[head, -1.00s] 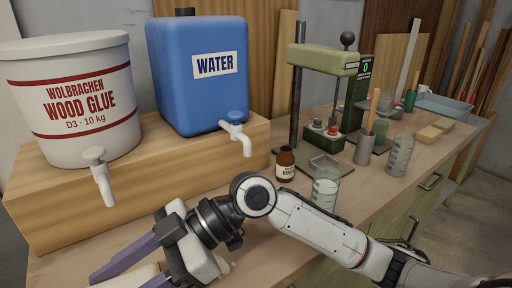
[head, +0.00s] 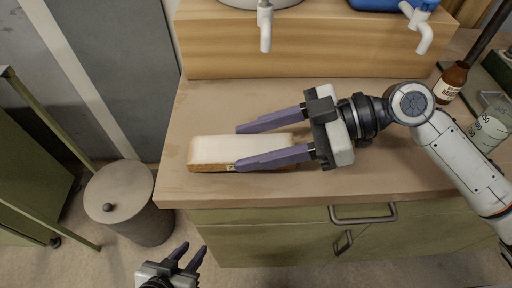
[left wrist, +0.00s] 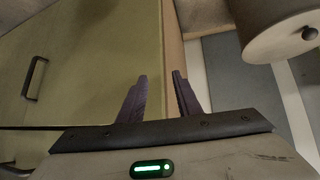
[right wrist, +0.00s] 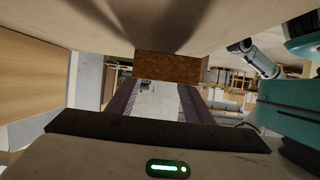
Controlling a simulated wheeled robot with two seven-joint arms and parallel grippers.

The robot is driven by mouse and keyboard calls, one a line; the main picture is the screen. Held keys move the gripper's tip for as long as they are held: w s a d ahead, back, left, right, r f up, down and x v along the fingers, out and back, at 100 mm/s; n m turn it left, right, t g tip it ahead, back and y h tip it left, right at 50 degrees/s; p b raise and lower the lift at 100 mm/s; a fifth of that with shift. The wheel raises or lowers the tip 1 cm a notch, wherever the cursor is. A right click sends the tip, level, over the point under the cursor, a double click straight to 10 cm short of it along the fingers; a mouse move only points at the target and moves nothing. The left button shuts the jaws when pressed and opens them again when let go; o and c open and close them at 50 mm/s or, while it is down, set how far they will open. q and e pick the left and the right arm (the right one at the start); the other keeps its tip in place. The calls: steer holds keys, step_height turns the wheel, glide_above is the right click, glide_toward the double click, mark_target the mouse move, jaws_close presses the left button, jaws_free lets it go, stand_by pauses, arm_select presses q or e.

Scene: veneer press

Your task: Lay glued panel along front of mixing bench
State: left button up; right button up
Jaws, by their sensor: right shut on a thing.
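The glued panel (head: 225,149), a pale-topped slab with brown edges, lies lengthwise near the front left edge of the mixing bench (head: 330,182). My right gripper (head: 238,148) comes from the right, its purple fingers along the panel's long sides, shut on it. In the right wrist view the panel's brown end (right wrist: 170,67) shows between the fingers, close to the bench surface; I cannot tell whether the panel touches the bench all along. My left gripper (head: 192,247) is low, in front of the bench, empty with its fingers apart; they also show in the left wrist view (left wrist: 160,76).
A brown bottle (head: 450,82) and a beaker (head: 487,132) stand at right. A lidded bin (head: 125,195) stands on the floor left of the bench. The bench between panel and riser is clear.

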step_height(320, 180, down, 2)
steer(key=shift+f, duration=0.15)
steer(key=o, duration=1.1)
steer(key=shift+o, duration=0.2)
steer(key=shift+d, duration=0.15)
steer(key=b+v, duration=0.1)
steer(key=v, duration=1)
steer(key=shift+d+r, duration=0.25)
steer(key=shift+d, duration=0.1)
